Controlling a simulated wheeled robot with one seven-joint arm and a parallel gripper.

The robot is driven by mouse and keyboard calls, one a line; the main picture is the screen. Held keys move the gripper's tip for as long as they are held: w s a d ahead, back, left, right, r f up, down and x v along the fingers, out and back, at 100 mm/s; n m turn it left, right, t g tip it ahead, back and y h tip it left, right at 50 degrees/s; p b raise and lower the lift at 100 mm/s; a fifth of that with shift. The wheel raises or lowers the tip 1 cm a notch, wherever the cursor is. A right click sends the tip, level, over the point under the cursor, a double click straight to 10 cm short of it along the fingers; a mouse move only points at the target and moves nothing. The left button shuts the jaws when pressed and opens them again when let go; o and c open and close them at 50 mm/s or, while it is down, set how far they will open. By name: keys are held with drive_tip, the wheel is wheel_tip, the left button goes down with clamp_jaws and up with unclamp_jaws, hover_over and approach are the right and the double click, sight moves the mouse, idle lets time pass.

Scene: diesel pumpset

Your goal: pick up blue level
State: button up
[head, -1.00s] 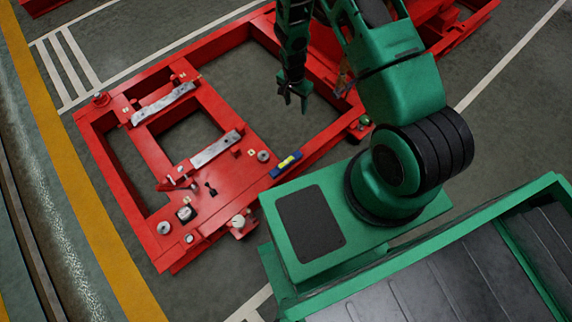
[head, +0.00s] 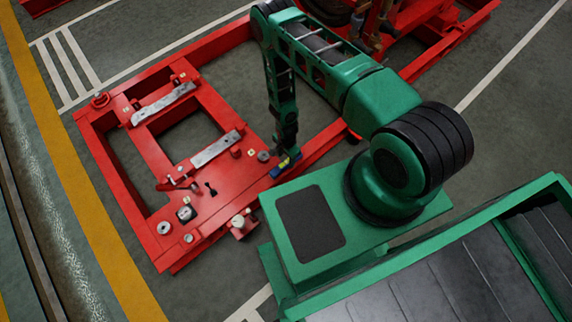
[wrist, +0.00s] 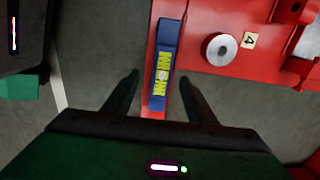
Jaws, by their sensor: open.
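The blue level (wrist: 165,48) has a yellow label in its middle and lies on a red beam of the frame in the wrist view. In the head view the blue level (head: 279,170) is partly hidden behind my gripper (head: 287,157). In the wrist view my gripper (wrist: 158,82) is open, with one dark finger on each side of the level's near end. Nothing is held. I cannot tell how far above the beam the fingertips are.
The red frame (head: 140,200) carries metal bars, a gauge-like item (head: 185,213) and several round fittings. In the wrist view a round metal fitting (wrist: 221,49) and a tag marked 4 (wrist: 249,40) are right of the level.

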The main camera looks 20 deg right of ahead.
sight(286, 162)
drive_tip(key=shift+w+d+f, duration=0.1)
drive_tip(key=shift+w+f, duration=0.05)
drive_tip(key=shift+f, duration=1.5)
drive_tip(key=shift+w+f, duration=0.15)
drive_tip(key=shift+f, duration=1.45)
clamp_jaws()
